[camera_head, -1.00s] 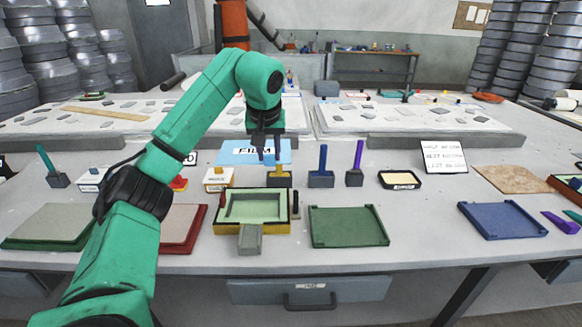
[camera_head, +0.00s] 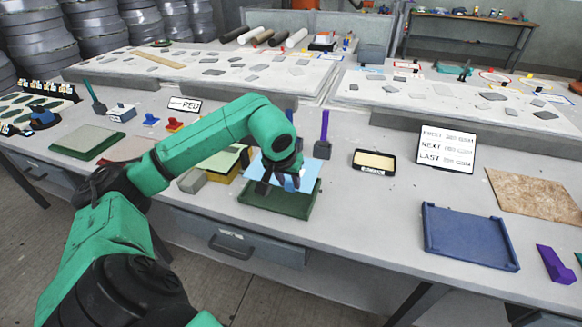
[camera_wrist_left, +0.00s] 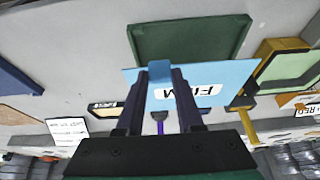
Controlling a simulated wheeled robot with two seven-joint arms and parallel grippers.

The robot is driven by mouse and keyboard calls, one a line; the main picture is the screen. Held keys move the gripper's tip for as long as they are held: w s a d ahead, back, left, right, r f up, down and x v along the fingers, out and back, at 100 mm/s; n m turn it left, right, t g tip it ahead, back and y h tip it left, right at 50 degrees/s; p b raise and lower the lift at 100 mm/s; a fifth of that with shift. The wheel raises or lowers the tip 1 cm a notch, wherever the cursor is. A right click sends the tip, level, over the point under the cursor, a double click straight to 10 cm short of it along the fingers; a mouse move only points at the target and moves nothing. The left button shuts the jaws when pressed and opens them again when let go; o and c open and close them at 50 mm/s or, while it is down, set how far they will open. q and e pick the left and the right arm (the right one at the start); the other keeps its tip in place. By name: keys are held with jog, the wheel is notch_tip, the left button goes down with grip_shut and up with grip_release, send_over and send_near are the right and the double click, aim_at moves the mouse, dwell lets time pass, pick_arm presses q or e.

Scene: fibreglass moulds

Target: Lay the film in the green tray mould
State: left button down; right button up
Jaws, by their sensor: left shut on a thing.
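The film, a light blue sheet (camera_head: 311,172) with a white label reading FILM, is held by my left gripper (camera_head: 283,184). In the left wrist view the gripper (camera_wrist_left: 160,75) is shut on a small blue tab (camera_wrist_left: 159,68) at the sheet's middle. The green tray mould (camera_head: 283,206) lies on the bench with its front part showing below the film. In the left wrist view the green tray (camera_wrist_left: 190,35) shows beyond the sheet's edge. The film seems to be above the tray; the exact gap cannot be told. My right gripper is not in view.
A yellow-framed mould (camera_head: 228,170) stands close left of the green tray. A purple-handled tool (camera_head: 323,140) stands behind it. A blue tray (camera_head: 468,237) and a small black tray (camera_head: 374,162) lie to the right, with bare bench between.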

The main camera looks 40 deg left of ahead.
pick_arm(q)
jog(key=f+b, duration=0.1)
jog(key=a+f+b, duration=0.1)
jog(key=f+b, duration=0.2)
jog(key=f, duration=0.1)
jog(key=shift+s+a+f, duration=0.15)
jog(key=shift+s+f, duration=0.1)
jog(key=shift+f+b, duration=0.75)
jog(key=shift+b, duration=0.05)
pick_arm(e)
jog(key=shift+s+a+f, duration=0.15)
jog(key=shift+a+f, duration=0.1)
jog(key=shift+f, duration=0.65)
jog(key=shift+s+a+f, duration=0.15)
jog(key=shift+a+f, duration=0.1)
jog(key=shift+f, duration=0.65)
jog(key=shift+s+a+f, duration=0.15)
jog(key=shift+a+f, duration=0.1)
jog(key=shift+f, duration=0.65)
pick_arm(q)
jog(key=shift+f, duration=0.3)
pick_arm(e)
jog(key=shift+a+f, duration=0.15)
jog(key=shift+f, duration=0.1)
pick_arm(q)
jog(key=shift+f+b, duration=0.65)
jog(key=shift+b, duration=0.1)
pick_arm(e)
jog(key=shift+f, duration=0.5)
